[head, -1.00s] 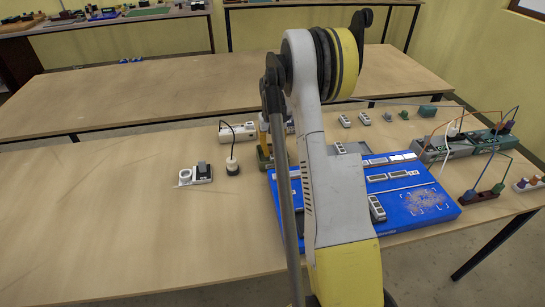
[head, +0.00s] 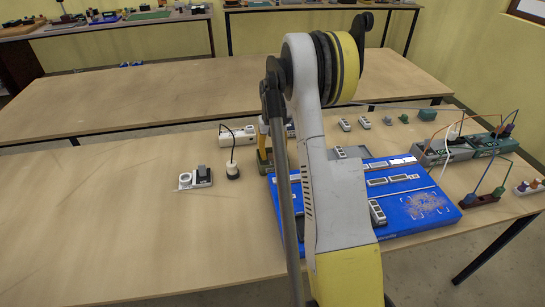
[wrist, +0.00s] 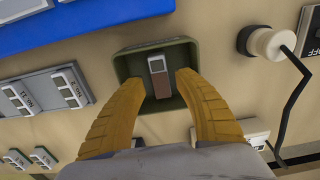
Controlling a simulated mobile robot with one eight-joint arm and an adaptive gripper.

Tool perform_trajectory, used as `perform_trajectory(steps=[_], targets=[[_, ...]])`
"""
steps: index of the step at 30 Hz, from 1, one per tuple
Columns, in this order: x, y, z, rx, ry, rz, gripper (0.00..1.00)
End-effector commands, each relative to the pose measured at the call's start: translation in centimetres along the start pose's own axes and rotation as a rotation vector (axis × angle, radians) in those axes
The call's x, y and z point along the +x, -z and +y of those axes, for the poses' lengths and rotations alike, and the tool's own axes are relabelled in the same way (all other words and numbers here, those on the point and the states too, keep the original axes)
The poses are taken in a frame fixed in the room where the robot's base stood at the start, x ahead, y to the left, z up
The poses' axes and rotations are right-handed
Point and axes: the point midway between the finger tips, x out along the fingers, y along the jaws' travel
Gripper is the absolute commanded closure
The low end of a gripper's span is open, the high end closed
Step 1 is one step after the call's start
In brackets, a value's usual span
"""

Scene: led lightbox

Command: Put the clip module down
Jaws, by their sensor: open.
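The clip module (wrist: 158,75), a small piece with a pale grey end and a brown end, lies inside an olive-green tray (wrist: 123,68) in the wrist view. My gripper (wrist: 160,82) is open, with its yellow fingers reaching into the tray on either side of the module. Gaps show between the fingers and the module. In the head view my arm hides most of the gripper; a yellow finger (head: 263,143) shows just left of the arm, above the green tray (head: 264,167).
A blue board (head: 410,222) with several modules lies right of the tray. A white round plug with a black cable (head: 232,170) and a small white-and-black device (head: 202,176) stand to the left. The table's left side is clear.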

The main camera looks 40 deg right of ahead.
Motion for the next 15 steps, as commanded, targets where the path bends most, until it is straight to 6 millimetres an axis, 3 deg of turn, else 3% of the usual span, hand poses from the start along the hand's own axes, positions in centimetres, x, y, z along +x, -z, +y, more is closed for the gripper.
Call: perform_trajectory(steps=[3,9,15], targets=[[-3.1,0.0,0.0,0.0,0.0,0.0,0.62],[-7.5,0.0,0.0,0.0,0.0,0.0,0.62],[-10.0,0.0,0.0,0.0,0.0,0.0,0.62]])
